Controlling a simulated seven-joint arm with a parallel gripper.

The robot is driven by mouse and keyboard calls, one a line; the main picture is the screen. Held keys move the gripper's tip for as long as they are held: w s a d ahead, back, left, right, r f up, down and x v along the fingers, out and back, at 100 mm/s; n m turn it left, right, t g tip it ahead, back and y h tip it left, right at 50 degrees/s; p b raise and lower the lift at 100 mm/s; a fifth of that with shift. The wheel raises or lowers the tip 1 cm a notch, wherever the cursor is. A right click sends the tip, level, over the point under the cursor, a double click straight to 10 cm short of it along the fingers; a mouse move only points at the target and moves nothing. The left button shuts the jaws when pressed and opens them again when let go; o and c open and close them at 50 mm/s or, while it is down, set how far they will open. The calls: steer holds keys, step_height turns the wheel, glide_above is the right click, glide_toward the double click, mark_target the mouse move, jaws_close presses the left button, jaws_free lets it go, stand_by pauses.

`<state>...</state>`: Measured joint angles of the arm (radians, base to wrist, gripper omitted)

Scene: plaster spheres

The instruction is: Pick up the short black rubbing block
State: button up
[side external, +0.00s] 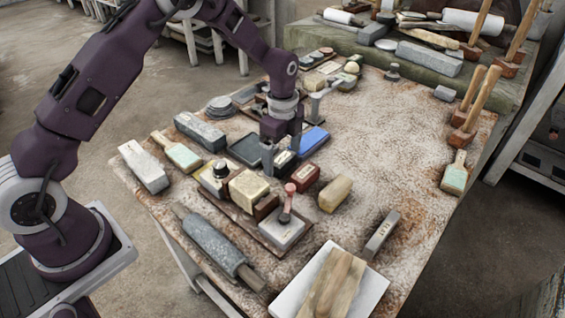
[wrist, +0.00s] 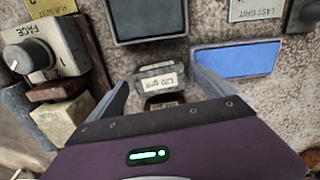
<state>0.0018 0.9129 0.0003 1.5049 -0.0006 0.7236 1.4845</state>
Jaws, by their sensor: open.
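The short rubbing block (wrist: 158,72) lies on the table in the wrist view, dark grey to black with a pale "120 grit" label facing the camera. It lies between the two fingers of my gripper (wrist: 160,84), which are open and spread to either side of it. A second, reddish-brown labelled block (wrist: 163,103) sits just nearer my palm, partly hidden by it. In the side view my gripper (side external: 281,154) points down among the blocks, low over the table; the dark labelled block (side external: 284,162) shows at the fingertips. I cannot tell whether the fingers touch it.
A black slab (side external: 246,151) and a blue slab (side external: 313,140) lie on either side of my gripper.

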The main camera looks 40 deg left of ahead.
mark_target(283, 157)
steer(key=c, duration=1.7)
step_height(283, 157, up, 10)
steer(key=shift+r, duration=0.1)
steer(key=shift+c, duration=0.2)
steer(key=o, duration=1)
steer(key=c, duration=0.8)
